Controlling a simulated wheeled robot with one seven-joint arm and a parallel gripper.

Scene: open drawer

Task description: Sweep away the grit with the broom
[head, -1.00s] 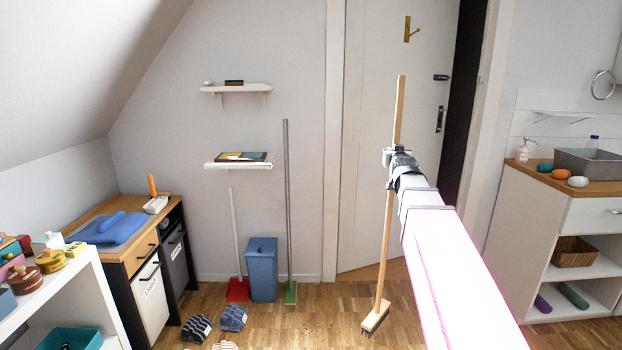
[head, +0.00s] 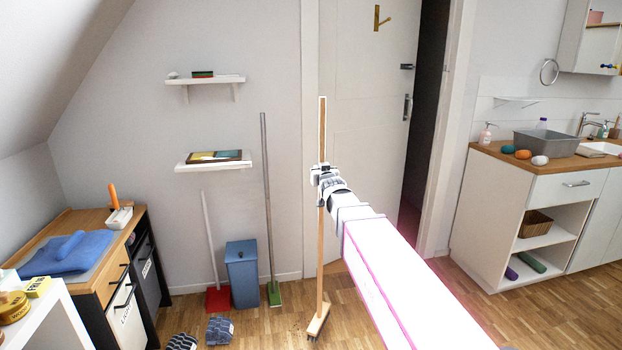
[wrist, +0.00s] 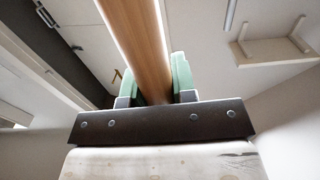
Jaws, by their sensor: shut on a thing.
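The broom has a long wooden handle (head: 322,225) and a wooden head with dark bristles (head: 318,322). It stands nearly upright, with its head at or just above the wood floor; I cannot tell whether it touches. My gripper (head: 324,176) is shut on the handle above its middle. In the wrist view, the handle (wrist: 136,42) passes between the two green-grey fingers of my gripper (wrist: 155,80). Faint dark specks, perhaps the grit (head: 290,325), show on the floor just left of the broom head, too small to make out clearly.
A blue bin (head: 242,275), a red-headed broom (head: 217,299) and a green-headed broom (head: 274,294) stand against the wall. Slippers (head: 219,331) lie on the floor at the left front. A white door (head: 365,110) stands behind the broom; a washstand (head: 500,225) is at right.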

